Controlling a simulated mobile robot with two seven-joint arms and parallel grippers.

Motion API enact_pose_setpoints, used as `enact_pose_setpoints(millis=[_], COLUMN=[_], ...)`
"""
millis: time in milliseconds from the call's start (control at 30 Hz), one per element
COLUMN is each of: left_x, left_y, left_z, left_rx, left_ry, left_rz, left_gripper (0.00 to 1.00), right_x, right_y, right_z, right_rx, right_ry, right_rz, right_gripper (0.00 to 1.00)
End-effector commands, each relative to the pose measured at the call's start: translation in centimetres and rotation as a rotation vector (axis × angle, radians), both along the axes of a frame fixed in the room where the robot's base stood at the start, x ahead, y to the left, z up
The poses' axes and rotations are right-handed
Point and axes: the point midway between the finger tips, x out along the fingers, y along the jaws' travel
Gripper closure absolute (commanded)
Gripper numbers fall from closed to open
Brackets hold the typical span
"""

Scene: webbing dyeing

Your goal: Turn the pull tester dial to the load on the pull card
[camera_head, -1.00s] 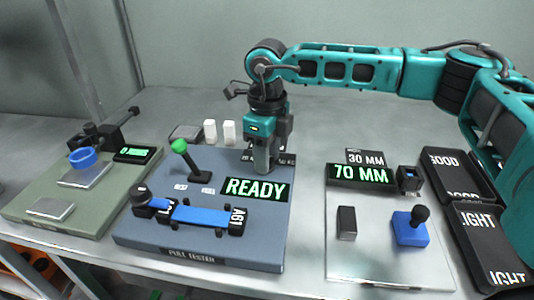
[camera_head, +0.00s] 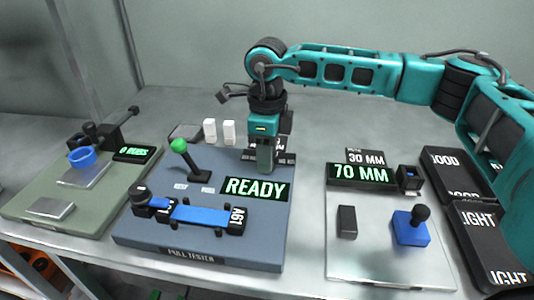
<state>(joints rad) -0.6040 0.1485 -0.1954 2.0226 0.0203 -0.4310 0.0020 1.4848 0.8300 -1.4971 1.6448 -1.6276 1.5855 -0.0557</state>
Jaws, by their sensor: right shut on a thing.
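The pull tester (camera_head: 140,236) is a blue-grey board with a READY display (camera_head: 255,190), a green-knobbed lever (camera_head: 179,146) and a blue webbing strip (camera_head: 196,214) held between two dark clamps. My right gripper (camera_head: 265,168) points down at the board's back right, behind the READY display. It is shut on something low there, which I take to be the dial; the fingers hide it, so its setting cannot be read. Dark labels with small lettering (camera_head: 287,159) show beside the fingers. I cannot make out a pull card. My left gripper is not in view.
A green-grey board (camera_head: 60,225) with a blue ring (camera_head: 82,157) stands at left. At right, a pale board (camera_head: 375,262) carries a 70 MM display (camera_head: 361,175) and a blue block (camera_head: 410,229). Black trays (camera_head: 487,245) lie at far right.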

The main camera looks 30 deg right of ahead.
Motion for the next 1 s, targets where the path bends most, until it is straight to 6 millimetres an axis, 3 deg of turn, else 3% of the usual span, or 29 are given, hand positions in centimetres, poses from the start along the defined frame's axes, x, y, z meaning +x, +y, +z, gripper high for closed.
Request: enact_pose_setpoints(millis=[1000], left_x=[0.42], left_y=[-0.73], left_z=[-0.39], left_rx=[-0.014], left_ry=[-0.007], left_rz=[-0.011], left_gripper=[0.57], right_x=[0.23], right_y=[-0.04], right_z=[-0.01], right_rx=[0.001], right_ry=[-0.001], right_rz=[0.958], right_gripper=[0.97])
